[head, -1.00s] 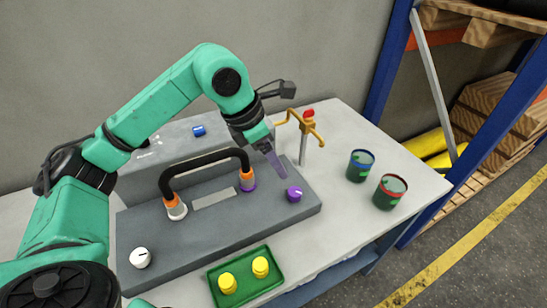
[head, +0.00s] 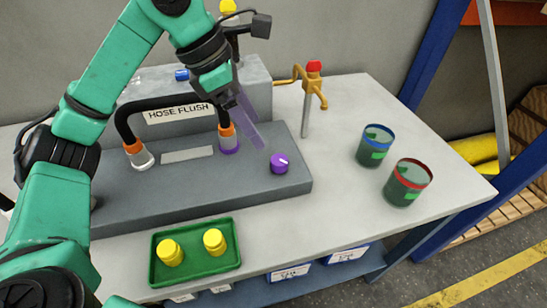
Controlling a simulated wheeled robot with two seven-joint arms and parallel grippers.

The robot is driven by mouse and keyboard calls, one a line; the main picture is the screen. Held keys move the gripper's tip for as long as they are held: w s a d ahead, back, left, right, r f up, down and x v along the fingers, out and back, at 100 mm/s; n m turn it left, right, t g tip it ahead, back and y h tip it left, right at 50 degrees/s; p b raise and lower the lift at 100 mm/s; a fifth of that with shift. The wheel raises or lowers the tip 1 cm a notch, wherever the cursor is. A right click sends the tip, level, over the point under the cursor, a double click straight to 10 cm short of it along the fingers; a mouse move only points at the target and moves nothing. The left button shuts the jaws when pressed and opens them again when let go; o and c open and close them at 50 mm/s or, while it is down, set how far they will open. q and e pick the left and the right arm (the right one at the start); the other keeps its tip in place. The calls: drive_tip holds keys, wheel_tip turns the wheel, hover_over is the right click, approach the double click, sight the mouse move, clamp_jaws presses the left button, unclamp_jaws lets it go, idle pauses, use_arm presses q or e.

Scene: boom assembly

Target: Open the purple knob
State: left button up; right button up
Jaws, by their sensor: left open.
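The purple knob (head: 279,163) sits on the right end of the grey panel (head: 200,190) and has a light pointer mark on it. My left gripper (head: 252,128) hangs above and a little to the left of the knob, with its fingers pointing down toward it. The gripper is open and appears apart from the knob. A black hose (head: 170,101) with orange collars runs between a white fitting (head: 141,158) and a purple fitting (head: 228,143) on the panel. My right gripper is not in view.
A green tray (head: 196,282) with yellow caps (head: 170,252) lies in front of the panel. A tap (head: 309,95) with a red top stands behind right. A blue-rimmed cup (head: 375,145) and a red-rimmed cup (head: 407,182) stand on the right of the table.

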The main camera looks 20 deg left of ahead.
sight(279, 159)
use_arm(q)
drive_tip(key=x, duration=1)
drive_tip(key=shift+w+d+f, duration=0.1)
drive_tip(key=shift+w+d, duration=0.1)
drive_tip(key=shift+d, duration=0.15)
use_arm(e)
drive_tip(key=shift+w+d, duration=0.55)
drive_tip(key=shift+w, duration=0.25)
use_arm(q)
clamp_jaws()
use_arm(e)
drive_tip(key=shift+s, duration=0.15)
